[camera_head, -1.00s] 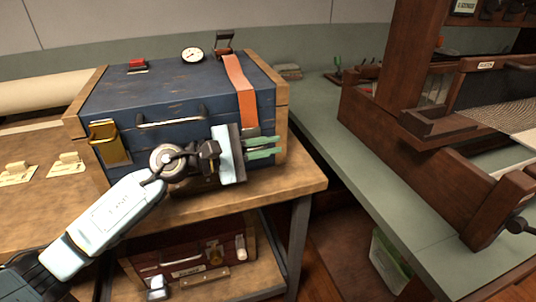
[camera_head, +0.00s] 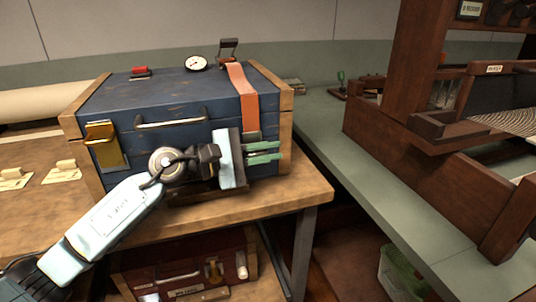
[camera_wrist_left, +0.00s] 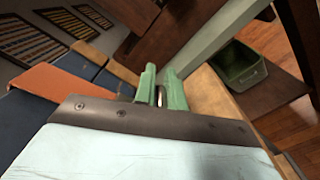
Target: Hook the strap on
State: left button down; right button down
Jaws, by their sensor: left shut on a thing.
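The orange strap (camera_head: 241,88) runs from a dark bracket (camera_head: 228,48) at the back of the blue chest (camera_head: 165,90), over the lid and down the front at the right. My left gripper (camera_head: 277,151) is in front of the chest's right front, at the strap's lower end. Its green fingers are shut on a small metal piece (camera_wrist_left: 160,95), seemingly the strap's end. In the left wrist view the strap (camera_wrist_left: 68,83) passes left behind the gripper body. Any catch on the chest front there is hidden by the gripper. My right gripper is not in view.
The chest stands on a wooden table (camera_head: 290,195), with a brass fitting (camera_head: 104,146) and a handle (camera_head: 170,123) on its front. A red case (camera_head: 180,275) sits below. A green counter with a wooden loom (camera_head: 430,150) is at right.

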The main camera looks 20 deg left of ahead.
pick_arm(q)
jog(key=shift+f, duration=0.45)
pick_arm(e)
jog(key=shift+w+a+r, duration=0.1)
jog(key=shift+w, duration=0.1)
pick_arm(q)
jog(key=c, duration=1.6)
grip_release()
jog(key=shift+o, duration=0.4)
jog(key=shift+r, duration=0.25)
